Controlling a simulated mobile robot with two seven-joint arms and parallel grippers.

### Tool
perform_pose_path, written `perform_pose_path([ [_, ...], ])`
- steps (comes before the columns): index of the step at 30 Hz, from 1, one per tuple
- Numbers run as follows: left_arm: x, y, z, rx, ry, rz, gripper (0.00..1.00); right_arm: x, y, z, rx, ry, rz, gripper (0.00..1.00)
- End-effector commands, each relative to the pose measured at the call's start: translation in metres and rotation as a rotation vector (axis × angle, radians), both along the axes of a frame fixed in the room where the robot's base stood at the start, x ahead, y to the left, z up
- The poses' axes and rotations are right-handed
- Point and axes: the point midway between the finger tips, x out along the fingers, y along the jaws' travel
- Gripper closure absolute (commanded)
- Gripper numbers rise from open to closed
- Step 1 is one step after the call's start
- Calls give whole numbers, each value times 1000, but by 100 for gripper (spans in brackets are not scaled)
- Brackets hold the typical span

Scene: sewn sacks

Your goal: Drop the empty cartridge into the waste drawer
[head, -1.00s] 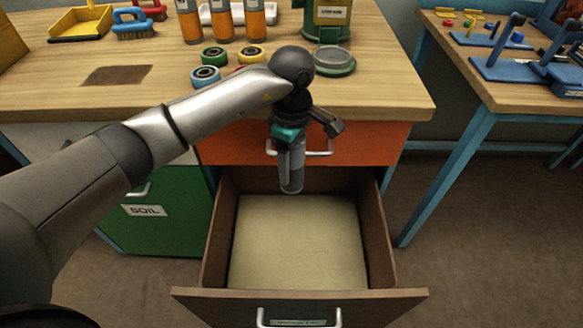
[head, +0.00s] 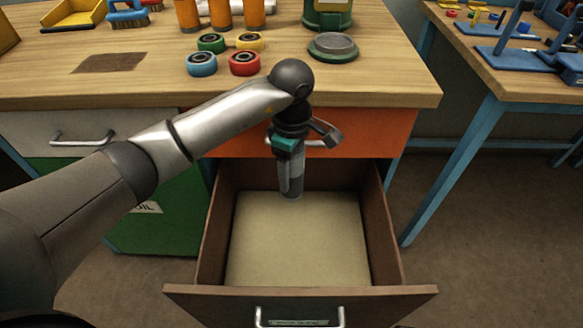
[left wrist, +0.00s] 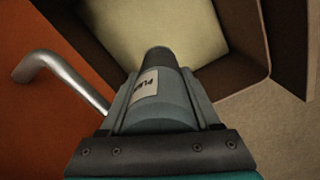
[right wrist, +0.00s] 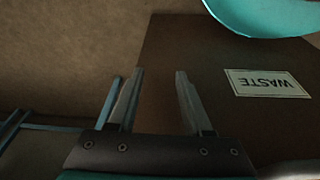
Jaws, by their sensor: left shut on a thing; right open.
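My left gripper (head: 290,178) is shut on the cartridge (left wrist: 160,95), a grey cylinder with a pale label that I can only partly read. The cartridge (head: 292,192) hangs roughly upright over the back part of the open drawer (head: 388,238), in front of the orange drawer front. In the left wrist view the drawer's pale floor (left wrist: 190,30) lies beyond the cartridge's dark tip. My right gripper (right wrist: 155,75) shows only in its own wrist view, open and empty. Near it is a brown panel with a WASTE label (right wrist: 267,83).
Above the open drawer is a closed orange drawer (head: 370,135) with a metal handle. The bench top (head: 400,80) holds colored rings, orange bottles and a green container. A green SOIL cabinet (head: 175,215) stands left. A blue-legged table (head: 480,140) stands right. The drawer interior is empty.

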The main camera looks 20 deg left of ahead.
Motion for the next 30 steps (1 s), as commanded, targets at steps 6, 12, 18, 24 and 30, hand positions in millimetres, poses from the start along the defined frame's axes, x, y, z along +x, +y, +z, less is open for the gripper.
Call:
perform_pose_path([
  [6,0,0,-2,0,0,0,92,2,0,4,0,-6,0,50],
  [12,0,0,-2,0,0,0,33,2,0,4,0,-6,0,50],
  [18,0,0,-2,0,-2,0,10,2,0,4,1,-6,0,50],
  [24,1,0,-2,-2,-5,1,1,2,1,4,1,-6,0,50],
  [30,2,0,2,-3,-9,1,1,2,1,5,1,-7,0,50],
])
